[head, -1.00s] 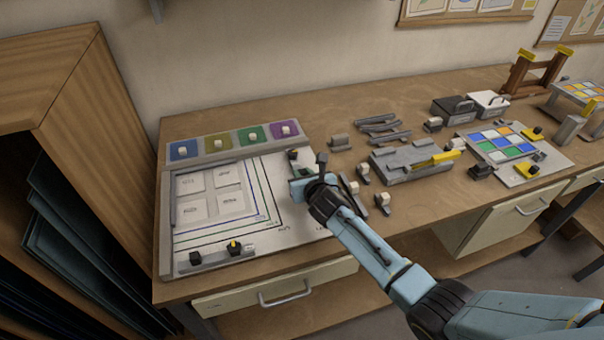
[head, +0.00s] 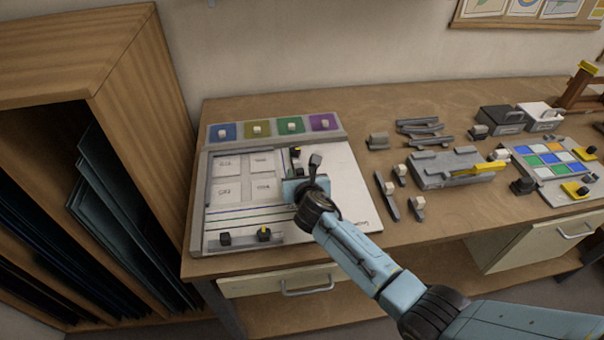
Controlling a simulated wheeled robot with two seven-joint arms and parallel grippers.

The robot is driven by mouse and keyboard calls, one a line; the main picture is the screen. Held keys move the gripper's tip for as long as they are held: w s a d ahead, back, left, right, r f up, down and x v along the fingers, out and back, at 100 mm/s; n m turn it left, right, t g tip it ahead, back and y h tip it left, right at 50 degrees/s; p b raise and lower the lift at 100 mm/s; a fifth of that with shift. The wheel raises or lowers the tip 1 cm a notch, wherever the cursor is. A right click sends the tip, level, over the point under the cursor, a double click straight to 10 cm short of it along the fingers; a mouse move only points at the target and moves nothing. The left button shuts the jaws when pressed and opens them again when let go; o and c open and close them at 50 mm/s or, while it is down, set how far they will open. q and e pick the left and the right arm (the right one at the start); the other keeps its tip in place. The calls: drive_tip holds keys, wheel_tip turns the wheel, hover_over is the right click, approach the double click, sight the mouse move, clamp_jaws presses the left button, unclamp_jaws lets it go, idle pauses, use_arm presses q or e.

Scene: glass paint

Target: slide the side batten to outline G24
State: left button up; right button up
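The side batten (head: 295,153) stands at the right of the white tiles on the pale board (head: 345,195). Its far end with a black and yellow knob shows; my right gripper hides most of the rest. Nested coloured outlines (head: 245,212) show below the tiles. Their right-hand parts are hidden by the batten and gripper. I cannot read which outline is G24. My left gripper is not in view.
A front batten (head: 245,238) with two knobs lies along the near edge. A strip of coloured pads (head: 272,130) borders the back. Several small tools and a grey fixture (head: 440,168) stand to the right. A wooden rack (head: 120,90) stands left.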

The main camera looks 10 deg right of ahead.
drive_tip(key=shift+s+r, duration=0.25)
drive_tip(key=shift+s, duration=0.2)
drive_tip(key=p+v, duration=0.3)
drive_tip(key=v, duration=0.8)
drive_tip(key=shift+s+r, duration=0.1)
drive_tip(key=shift+s, duration=0.3)
drive_tip(key=shift+s+r, duration=0.1)
drive_tip(key=shift+s, duration=0.2)
